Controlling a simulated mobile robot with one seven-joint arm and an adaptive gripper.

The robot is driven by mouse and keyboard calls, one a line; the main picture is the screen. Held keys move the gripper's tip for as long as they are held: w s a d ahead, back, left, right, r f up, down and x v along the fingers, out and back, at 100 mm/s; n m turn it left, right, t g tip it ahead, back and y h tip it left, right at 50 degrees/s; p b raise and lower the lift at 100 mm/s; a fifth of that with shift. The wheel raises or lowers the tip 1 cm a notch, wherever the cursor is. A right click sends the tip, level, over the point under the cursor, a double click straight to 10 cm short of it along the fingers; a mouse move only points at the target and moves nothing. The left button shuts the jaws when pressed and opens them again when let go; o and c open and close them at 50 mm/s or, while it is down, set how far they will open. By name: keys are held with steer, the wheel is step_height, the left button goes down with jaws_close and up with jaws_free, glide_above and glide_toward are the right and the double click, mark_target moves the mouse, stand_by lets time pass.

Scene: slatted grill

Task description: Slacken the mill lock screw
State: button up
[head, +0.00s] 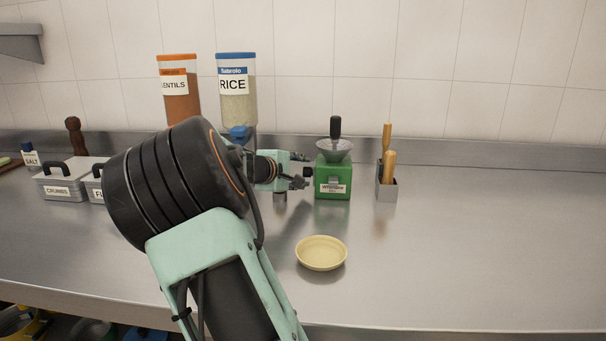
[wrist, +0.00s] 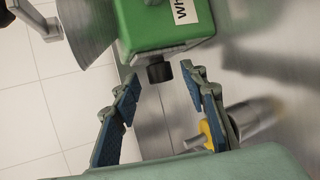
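The mill (head: 333,181) is a green box with a grey hopper (head: 334,150) on top and a black handle knob above it. It stands on the steel counter, right of my arm. In the wrist view the green body (wrist: 165,27) fills the top middle. The lock screw, a short black knob (wrist: 159,72), sticks out of the mill's side toward my gripper. My gripper (head: 302,171) is beside the mill's left side. In the wrist view its open fingers (wrist: 162,80) point at the knob, one tip on each side. Gaps show between the fingers and the knob; nothing is held.
A cream bowl (head: 321,254) sits on the counter in front of the mill. A metal holder (head: 387,190) with wooden-handled tools stands right of it. Lentil (head: 181,98) and rice (head: 237,100) dispensers are behind my arm. Lidded tins (head: 62,183) are left. The right counter is clear.

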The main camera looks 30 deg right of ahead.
steer(key=shift+w+d+f, duration=0.2)
steer(key=shift+d, duration=0.2)
jaws_close()
steer(key=r+p, duration=0.1)
steer(key=p, duration=0.2)
steer(key=shift+p, duration=0.75)
steer(key=p, duration=0.4)
steer(key=g+y+p, duration=0.1)
steer(key=p, duration=0.3)
steer(key=shift+w+d+r+n+g+y, duration=0.1)
steer(key=shift+w+n+g+y, duration=0.05)
steer(key=shift+n+g+y, duration=0.2)
steer(key=shift+f+p, duration=0.3)
steer(key=shift+p, duration=0.7)
jaws_free()
